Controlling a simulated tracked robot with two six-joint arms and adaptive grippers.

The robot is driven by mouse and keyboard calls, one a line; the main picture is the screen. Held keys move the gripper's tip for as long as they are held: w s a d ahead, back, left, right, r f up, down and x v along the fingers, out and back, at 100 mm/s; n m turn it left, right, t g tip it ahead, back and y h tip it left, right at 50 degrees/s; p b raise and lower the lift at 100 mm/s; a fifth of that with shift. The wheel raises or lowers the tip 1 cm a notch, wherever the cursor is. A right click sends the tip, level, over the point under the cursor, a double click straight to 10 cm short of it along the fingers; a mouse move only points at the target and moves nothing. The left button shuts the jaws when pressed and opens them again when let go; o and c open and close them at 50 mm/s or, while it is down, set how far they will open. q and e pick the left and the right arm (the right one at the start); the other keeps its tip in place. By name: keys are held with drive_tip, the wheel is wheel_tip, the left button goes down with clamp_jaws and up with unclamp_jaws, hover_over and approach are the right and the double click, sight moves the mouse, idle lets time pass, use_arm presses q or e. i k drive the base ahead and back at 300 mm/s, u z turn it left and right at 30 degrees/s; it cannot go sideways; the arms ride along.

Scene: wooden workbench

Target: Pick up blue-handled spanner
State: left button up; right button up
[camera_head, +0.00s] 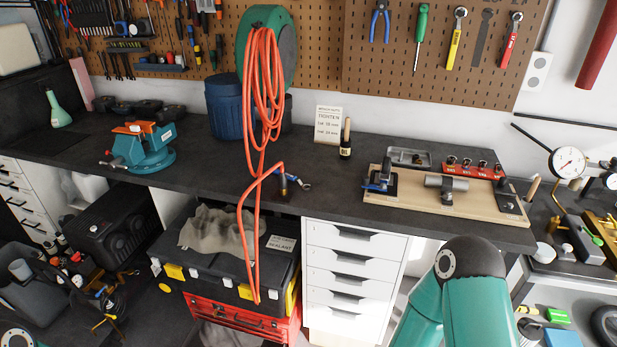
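The blue-handled spanner (298,182) lies on the dark workbench top (225,165), near the front edge and just right of the hanging orange hose. It looks small here, and part of it is close to or behind the hose's end fitting (283,186), so I cannot tell whether they touch. A teal link of my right arm shows at the bottom right, and a small part of my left arm shows in the bottom left corner. Neither gripper is in view.
The orange hose (262,90) hangs over the bench edge beside the spanner. A labelled bottle (346,145) and card (328,125) stand behind. A blue vise (140,148) is left; a wooden fixture board (460,204) is right. Yellow (455,42) and red (510,42) spanners hang on the pegboard.

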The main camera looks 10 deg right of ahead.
sight(291, 177)
drive_tip(key=z, duration=0.2)
drive_tip(key=i, duration=1)
drive_tip(key=u, duration=0.3)
drive_tip(key=k, duration=1.25)
drive_tip(key=z, duration=0.85)
drive_tip(key=i, duration=1)
drive_tip(key=z, duration=0.15)
